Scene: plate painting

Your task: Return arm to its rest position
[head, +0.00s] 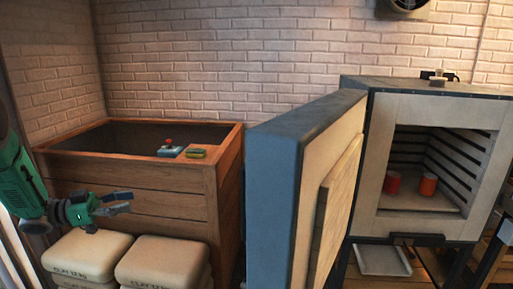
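My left arm comes in from the left edge, green and grey. My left gripper (130,202) is in front of the wooden crate's front wall and above the sacks. Its two fingers point right, stand a little apart and hold nothing that I can see. My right gripper is not in view.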

